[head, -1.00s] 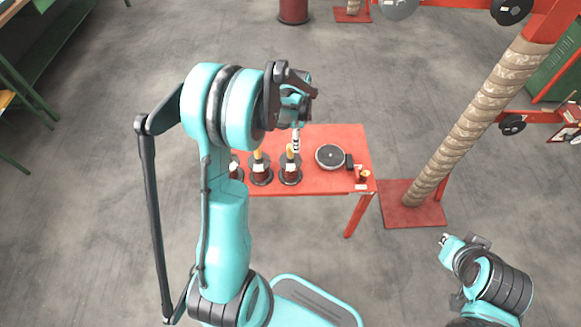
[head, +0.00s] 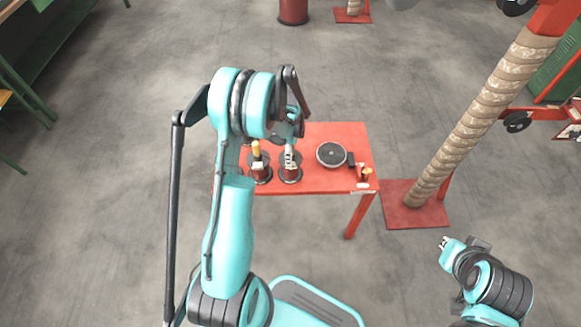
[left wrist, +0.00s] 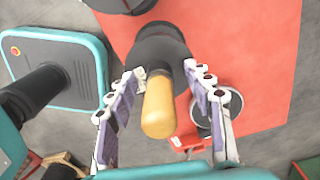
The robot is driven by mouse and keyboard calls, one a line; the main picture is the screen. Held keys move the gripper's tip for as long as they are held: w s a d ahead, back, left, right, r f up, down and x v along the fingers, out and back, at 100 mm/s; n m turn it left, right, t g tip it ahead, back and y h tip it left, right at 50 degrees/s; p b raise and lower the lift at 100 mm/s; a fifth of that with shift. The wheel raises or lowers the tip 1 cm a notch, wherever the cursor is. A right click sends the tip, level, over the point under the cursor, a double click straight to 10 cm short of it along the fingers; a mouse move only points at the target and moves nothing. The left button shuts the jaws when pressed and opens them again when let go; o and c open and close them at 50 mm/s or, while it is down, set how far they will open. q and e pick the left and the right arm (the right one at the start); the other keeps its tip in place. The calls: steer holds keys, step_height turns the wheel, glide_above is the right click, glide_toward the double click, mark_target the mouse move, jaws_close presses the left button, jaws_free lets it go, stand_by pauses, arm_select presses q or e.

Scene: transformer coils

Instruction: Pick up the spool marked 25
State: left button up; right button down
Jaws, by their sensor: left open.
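Two dark spools with pegs show on the red table (head: 325,185) in the head view: a left one (head: 260,174) with a yellow top and a right one (head: 290,177) under my left gripper (head: 290,155). In the left wrist view, the open left fingers (left wrist: 166,76) stand on either side of a spool's yellow peg (left wrist: 158,108), its dark body (left wrist: 160,45) beyond. I cannot tell whether the fingers touch it. No number is legible, so I cannot tell which spool is 25. My right gripper (head: 446,243) is far right of the table, too small to judge.
A round black-topped device (head: 331,154) and a small red item (head: 364,174) sit on the table's right side. A rope-wrapped post (head: 470,115) on a red base stands right of the table. Open floor lies around the table.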

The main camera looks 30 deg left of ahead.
arm_select(q)
steer(key=shift+r, duration=0.1)
jaws_close()
steer(key=shift+r, duration=0.15)
